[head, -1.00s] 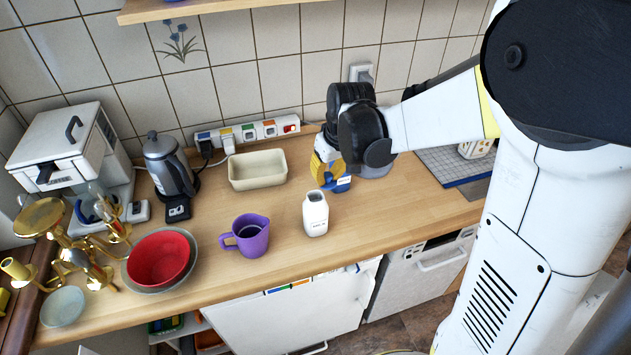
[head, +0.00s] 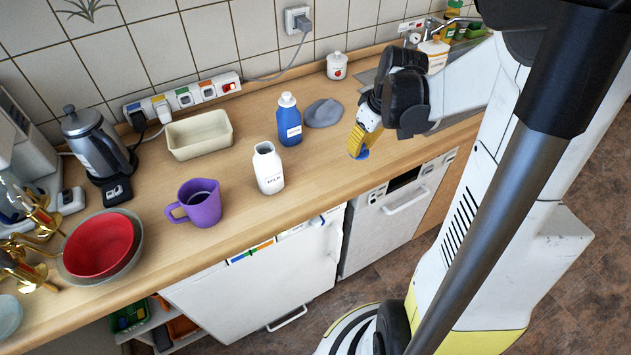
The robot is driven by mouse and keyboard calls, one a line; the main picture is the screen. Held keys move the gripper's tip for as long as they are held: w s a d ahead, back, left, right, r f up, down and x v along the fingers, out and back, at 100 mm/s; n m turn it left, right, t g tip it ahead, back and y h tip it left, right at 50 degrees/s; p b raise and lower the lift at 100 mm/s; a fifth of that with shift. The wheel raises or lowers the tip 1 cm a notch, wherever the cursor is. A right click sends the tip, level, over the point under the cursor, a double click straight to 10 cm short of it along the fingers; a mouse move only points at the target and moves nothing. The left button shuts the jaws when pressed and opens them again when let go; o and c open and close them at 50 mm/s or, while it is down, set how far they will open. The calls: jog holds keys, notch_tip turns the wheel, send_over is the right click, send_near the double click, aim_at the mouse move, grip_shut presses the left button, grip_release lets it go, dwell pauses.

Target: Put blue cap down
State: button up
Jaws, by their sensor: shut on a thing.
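The blue cap (head: 362,154) shows as a small blue piece at the tips of my gripper (head: 362,144). My gripper's yellow fingers are shut on it and hide part of it. It is low over the wooden counter (head: 235,225), close to the front edge, right of the bottles. I cannot tell whether the cap touches the counter. A white milk bottle (head: 269,171) stands upright with its mouth uncapped, left of my gripper. A blue bottle (head: 289,124) with a white cap stands upright behind it.
A grey flat cloth-like thing (head: 323,113) lies behind my gripper. A purple mug (head: 200,205), a cream dish (head: 199,135) and a red bowl (head: 99,247) stand to the left. A white lidded jar (head: 337,66) stands by the wall.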

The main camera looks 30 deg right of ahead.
jog(key=shift+f, duration=0.65)
jog(key=b, duration=0.4)
send_over(315, 173)
jog(key=f, duration=0.6)
jog(key=shift+s+d+f, duration=0.15)
jog(key=shift+s, duration=0.25)
jog(key=shift+f+b, duration=0.75)
jog(key=shift+f, duration=1.25)
jog(key=shift+f, duration=0.1)
jog(key=shift+f, duration=0.15)
jog(key=o, duration=0.8)
